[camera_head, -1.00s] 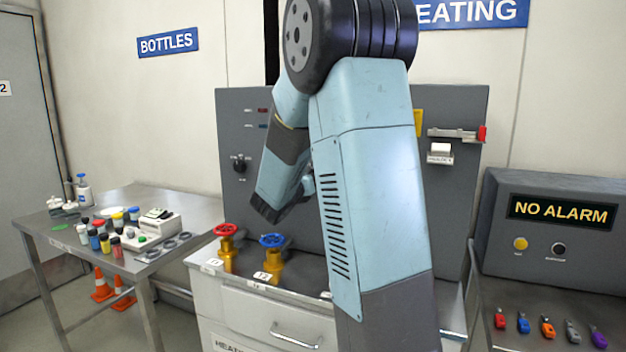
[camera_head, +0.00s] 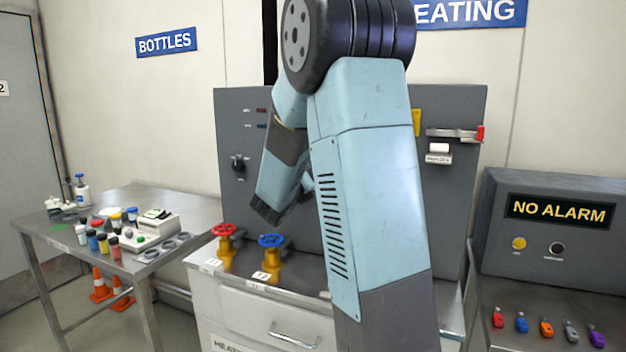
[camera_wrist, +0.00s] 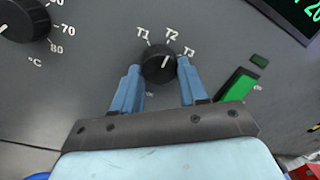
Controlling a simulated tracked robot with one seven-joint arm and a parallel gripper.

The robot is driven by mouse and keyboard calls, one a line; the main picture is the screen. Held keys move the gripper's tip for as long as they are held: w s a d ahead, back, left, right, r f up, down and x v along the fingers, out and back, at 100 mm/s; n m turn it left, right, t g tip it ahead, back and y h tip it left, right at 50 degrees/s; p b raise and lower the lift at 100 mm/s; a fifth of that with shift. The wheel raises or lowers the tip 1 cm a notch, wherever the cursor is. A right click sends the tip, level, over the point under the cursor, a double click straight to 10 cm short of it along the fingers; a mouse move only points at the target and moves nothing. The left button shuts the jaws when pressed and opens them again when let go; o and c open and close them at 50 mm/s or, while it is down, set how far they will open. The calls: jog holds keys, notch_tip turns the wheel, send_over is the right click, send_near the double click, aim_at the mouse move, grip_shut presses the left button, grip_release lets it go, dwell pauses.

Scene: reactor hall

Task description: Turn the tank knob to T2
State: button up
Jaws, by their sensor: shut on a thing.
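The tank knob (camera_wrist: 158,64) is a round black knob on the grey panel (camera_wrist: 85,75) in the wrist view. The labels T1, T2 and T3 are arranged around its upper side. Its white pointer mark is at its right side, pointing up and right, apparently between T2 and T3. My gripper (camera_wrist: 158,72) has its two blue fingers on either side of the knob and is shut on it. In the head view my arm hides the tank knob and the fingertips.
A larger temperature dial (camera_wrist: 18,14) is at the upper left of the wrist view. A green switch (camera_wrist: 238,86) and a display (camera_wrist: 295,12) are to the right. Red (camera_head: 226,232) and blue (camera_head: 271,242) valves stand on the cabinet below the panel in the head view.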

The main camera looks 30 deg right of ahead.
jog(key=o, duration=0.7)
jog(key=shift+w+a, duration=0.15)
jog(key=shift+a, duration=0.2)
jog(key=o, duration=0.4)
jog(key=shift+d, duration=0.15)
jog(key=shift+c, duration=0.2)
jog(key=v, duration=1.3)
jog(key=shift+s+a, duration=0.25)
jog(key=shift+s, duration=0.1)
jog(key=shift+f, duration=0.15)
jog(key=s+d+f+m+g+y, duration=0.15)
jog(key=s+m+g, duration=0.25)
jog(key=s+m, duration=0.4)
jog(key=s+d+f+m+g+y, duration=0.1)
jog(key=s+d+m+g+y, duration=0.25)
jog(key=s+m, duration=0.5)
jog(key=s+a+m+t+y, duration=0.1)
jog(key=s+a+m+y, duration=0.3)
jog(key=a+m, duration=0.3)
jog(key=s+a+r+m+t+y, duration=0.1)
jog(key=s+a+m+y, duration=0.4)
jog(key=a+m+y, duration=0.1)
jog(key=shift+s+a+r+m, duration=0.25)
jog(key=shift+a+m, duration=0.25)
jog(key=shift+m, duration=0.65)
